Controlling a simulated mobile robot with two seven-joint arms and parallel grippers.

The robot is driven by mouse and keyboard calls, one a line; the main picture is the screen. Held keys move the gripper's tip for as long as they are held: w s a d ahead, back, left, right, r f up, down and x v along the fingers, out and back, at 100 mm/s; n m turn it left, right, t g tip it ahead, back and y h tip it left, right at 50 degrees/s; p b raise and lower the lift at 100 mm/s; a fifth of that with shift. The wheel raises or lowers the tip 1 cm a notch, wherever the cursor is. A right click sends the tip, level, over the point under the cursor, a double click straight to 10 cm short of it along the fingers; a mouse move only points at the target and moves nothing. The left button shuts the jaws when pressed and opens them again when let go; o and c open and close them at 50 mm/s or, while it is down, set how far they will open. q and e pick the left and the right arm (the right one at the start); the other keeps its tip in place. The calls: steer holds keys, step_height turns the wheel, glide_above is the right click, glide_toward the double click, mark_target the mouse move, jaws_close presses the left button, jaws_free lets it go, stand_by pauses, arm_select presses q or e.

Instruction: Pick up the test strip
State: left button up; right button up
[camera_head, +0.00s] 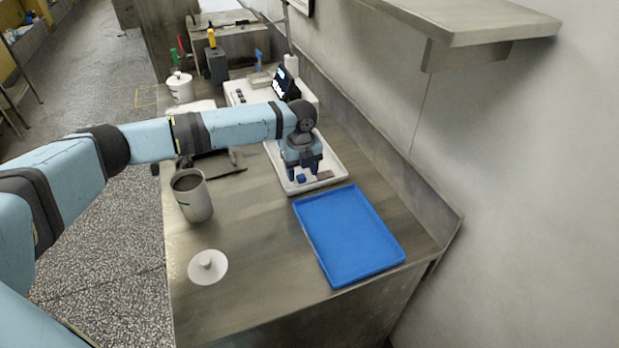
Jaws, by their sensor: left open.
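My left gripper (305,172) is open and points down over the white tray (335,166). A small blue piece (300,178) shows at its fingertips, and a small brown piece (325,175) lies in the tray just right of them. I cannot tell which of these, if either, is the test strip, nor whether the fingers touch anything. My wrist hides part of the tray. My right gripper is not in view.
A blue tray (349,237) lies in front of the white tray. A cup of dark liquid (193,196) and a white lid (208,266) stand at the left. A wall shelf (470,22) juts out at upper right.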

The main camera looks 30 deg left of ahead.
arm_select(q)
step_height(320, 180, down, 2)
steer(key=shift+f, duration=0.2)
steer(key=c, duration=1)
steer(key=shift+r, duration=0.1)
